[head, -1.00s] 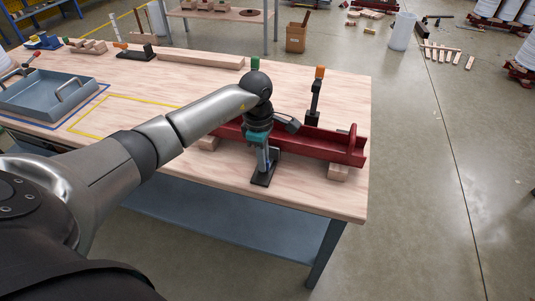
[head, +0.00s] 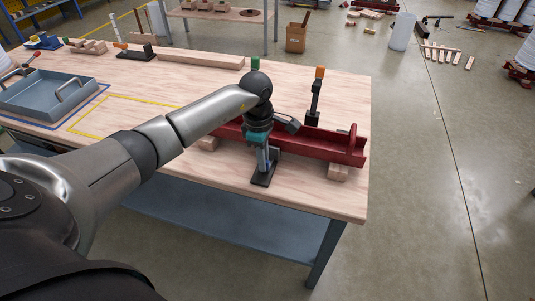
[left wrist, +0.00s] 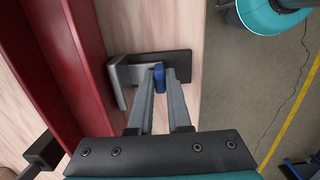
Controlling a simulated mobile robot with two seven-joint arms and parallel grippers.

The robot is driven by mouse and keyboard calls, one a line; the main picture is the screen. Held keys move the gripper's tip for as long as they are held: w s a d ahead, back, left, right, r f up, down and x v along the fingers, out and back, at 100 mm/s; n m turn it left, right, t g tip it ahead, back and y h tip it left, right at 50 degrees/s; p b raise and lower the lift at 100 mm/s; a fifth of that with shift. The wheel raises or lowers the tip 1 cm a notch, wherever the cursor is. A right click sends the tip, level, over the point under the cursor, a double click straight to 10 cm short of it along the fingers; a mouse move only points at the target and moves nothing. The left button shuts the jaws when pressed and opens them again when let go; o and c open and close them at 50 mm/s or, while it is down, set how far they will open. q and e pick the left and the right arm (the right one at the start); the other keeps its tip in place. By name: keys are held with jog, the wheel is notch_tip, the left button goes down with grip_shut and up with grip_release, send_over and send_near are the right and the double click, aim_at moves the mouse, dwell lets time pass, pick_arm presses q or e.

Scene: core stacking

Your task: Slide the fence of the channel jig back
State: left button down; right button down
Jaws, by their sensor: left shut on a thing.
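The red channel (head: 325,146) lies along the front right of the wooden bench, raised on wooden blocks. My left gripper (head: 264,163) reaches down on the channel's near side. In the left wrist view its fingers (left wrist: 158,80) are shut on a small blue grip (left wrist: 159,72). The grip stands at a grey metal bracket (left wrist: 121,78) on a black base plate (left wrist: 174,67). This plate also shows in the head view (head: 263,181). The bracket's end is close to the channel's side (left wrist: 80,55); I cannot tell if they touch. My right gripper is not in view.
An upright clamp with an orange tip (head: 318,85) stands on the channel's far side. A wooden bar (head: 200,60) lies at the back. A blue-grey tray (head: 45,100) and a yellow taped outline (head: 105,97) are at left. The bench's front edge is close to the gripper.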

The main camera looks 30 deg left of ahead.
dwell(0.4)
pick_arm(q)
jog(key=shift+s+d+p, duration=0.25)
jog(key=shift+s+p, duration=0.55)
jog(key=shift+s, duration=0.2)
jog(key=shift+s+d+p, duration=0.25)
jog(key=shift+s+p, duration=0.5)
jog(key=shift+s, duration=0.2)
jog(key=c, duration=0.8)
grip_release()
